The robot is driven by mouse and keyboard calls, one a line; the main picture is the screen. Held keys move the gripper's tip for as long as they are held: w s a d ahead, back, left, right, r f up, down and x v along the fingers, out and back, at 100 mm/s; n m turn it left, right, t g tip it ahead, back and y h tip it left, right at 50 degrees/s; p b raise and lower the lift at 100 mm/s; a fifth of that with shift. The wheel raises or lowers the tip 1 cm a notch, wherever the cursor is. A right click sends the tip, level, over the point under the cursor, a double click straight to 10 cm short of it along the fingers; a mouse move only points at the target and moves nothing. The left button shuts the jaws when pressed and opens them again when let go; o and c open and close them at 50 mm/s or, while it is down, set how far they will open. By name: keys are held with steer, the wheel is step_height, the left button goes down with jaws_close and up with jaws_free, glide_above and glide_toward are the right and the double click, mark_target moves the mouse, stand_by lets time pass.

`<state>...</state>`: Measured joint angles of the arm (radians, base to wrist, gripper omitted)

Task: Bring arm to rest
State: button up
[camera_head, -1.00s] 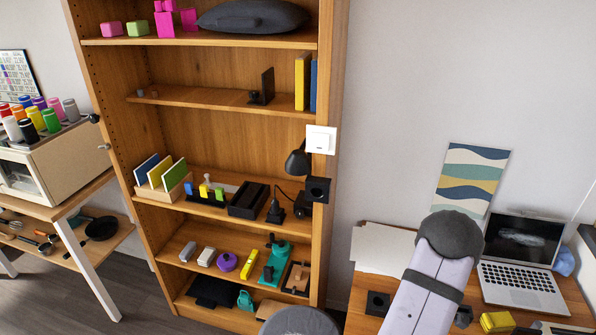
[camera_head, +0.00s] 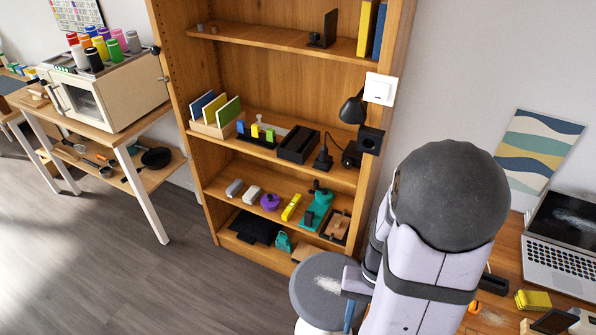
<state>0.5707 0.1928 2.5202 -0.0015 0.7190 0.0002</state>
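My arm (camera_head: 420,270) stands large at the lower right, lilac with dark bands and a rounded dark grey joint on top. A smaller lilac part of my arm reaches out to its left, over the edge of a round grey stool (camera_head: 312,300). A narrow blue piece shows below that part; I cannot tell whether it belongs to my gripper. No fingertips can be made out, so whether my gripper is open or holds anything is hidden.
A wooden shelf unit (camera_head: 212,175) with several objects stands behind the stool. A desk with a laptop (camera_head: 565,252) and a yellow block (camera_head: 533,300) is at the right. The floor (camera_head: 130,270) at the lower left is clear.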

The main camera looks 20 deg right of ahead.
steer(key=w+a+r+n+t+h, duration=0.1)
steer(key=w+a+r+n+t, duration=0.1)
steer(key=w+a+r+n, duration=0.4)
steer(key=w+a, duration=0.1)
steer(key=a, duration=0.2)
steer(key=shift+a+n+t+h, duration=0.3)
steer(key=shift+t+h, duration=0.1)
